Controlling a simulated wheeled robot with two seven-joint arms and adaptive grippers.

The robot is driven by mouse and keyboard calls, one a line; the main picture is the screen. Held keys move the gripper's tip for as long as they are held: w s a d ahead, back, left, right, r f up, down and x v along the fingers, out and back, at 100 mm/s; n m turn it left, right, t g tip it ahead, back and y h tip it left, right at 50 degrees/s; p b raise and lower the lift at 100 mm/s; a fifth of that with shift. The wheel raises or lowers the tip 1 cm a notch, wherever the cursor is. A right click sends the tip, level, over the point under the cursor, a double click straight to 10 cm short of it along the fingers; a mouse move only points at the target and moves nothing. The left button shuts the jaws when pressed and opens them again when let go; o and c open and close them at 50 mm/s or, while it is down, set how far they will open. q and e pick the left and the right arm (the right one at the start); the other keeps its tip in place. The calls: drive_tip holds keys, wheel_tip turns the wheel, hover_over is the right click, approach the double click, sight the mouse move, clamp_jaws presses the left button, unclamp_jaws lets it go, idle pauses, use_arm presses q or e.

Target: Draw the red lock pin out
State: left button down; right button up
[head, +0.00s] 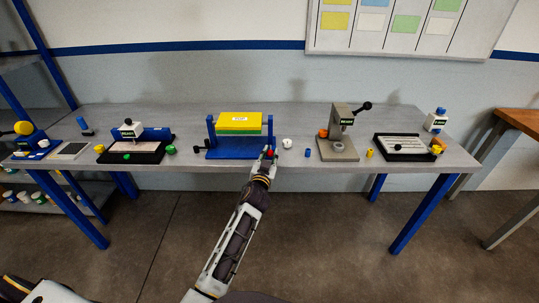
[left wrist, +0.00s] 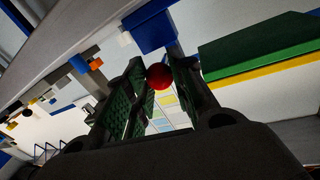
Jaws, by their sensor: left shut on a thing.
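The red lock pin shows as a round red knob (left wrist: 160,76) in the left wrist view. It sits between the fingers of my left gripper (left wrist: 157,68), which is shut on it. In the head view my left gripper (head: 268,156) is at the right end of the blue fixture (head: 228,154), by the table's front edge. The fixture holds a yellow-topped green block (head: 240,123) with a white label. The pin's shaft is hidden, so I cannot tell how deep it sits. My right gripper is not in view.
A small white piece (head: 287,143) and a blue piece (head: 308,153) stand right of the fixture. A grey press with a black lever (head: 338,148) is further right. A black-handled stop (head: 200,149) is at the fixture's left. The table's front edge (head: 330,168) is close.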

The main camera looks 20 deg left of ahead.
use_arm(q)
drive_tip(key=c, duration=1.3)
unclamp_jaws()
drive_tip(key=shift+o, duration=0.6)
drive_tip(key=shift+s, duration=0.45)
drive_tip(key=s, duration=0.6)
drive_tip(key=shift+s+d, duration=0.25)
drive_tip(key=shift+d, duration=0.05)
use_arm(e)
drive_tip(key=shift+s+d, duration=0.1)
use_arm(q)
drive_tip(key=shift+f, duration=0.1)
